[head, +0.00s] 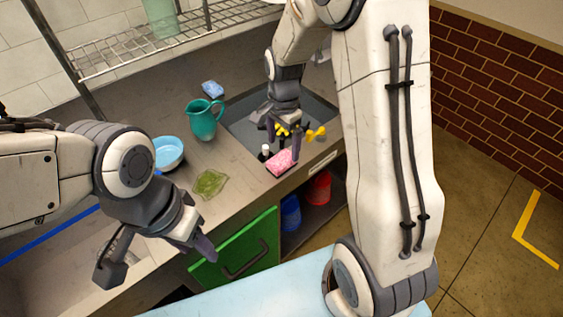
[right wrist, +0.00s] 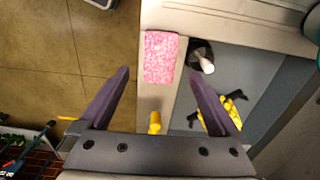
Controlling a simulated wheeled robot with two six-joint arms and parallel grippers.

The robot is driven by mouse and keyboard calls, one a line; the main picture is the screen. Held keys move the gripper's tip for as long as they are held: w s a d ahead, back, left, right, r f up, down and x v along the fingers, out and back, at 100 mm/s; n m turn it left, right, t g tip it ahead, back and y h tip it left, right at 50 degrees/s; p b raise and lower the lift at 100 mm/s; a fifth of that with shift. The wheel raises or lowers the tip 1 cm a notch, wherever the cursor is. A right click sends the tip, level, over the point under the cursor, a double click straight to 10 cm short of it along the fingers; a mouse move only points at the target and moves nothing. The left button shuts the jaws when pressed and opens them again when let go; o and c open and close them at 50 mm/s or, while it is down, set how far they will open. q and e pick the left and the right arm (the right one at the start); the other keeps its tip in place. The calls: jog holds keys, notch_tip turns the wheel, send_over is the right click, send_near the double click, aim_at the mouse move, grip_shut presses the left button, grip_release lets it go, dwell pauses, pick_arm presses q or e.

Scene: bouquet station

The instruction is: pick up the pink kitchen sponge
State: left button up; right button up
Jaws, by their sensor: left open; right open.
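The pink kitchen sponge (head: 281,161) lies on the front strip of the counter beside the sink basin. In the right wrist view the sponge (right wrist: 160,57) lies ahead of the fingertips and between their lines. My right gripper (head: 279,131) is open and empty, just above and behind the sponge in the head view; its two dark fingers (right wrist: 163,80) stand wide apart in the right wrist view. My left gripper (head: 158,262) is open and empty in front of the counter at the lower left, well away from the sponge.
A white-topped item (right wrist: 201,62) stands close beside the sponge, and a yellow-and-black object (right wrist: 234,103) lies in the sink basin (right wrist: 250,75). A teal pitcher (head: 203,119), green cloth (head: 210,184), blue sponge (head: 212,89) and blue bowl (head: 168,153) are on the counter. A green cabinet door (head: 235,250) stands below.

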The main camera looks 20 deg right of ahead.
aim_at(282, 159)
jog(key=shift+s+a+f+p, duration=0.1)
jog(key=shift+f+p, duration=0.15)
jog(key=shift+f, duration=1.25)
jog(key=shift+s+a+f+p, duration=0.1)
jog(key=shift+f+p, duration=0.1)
jog(key=shift+f, duration=1.25)
jog(key=c, duration=1.4)
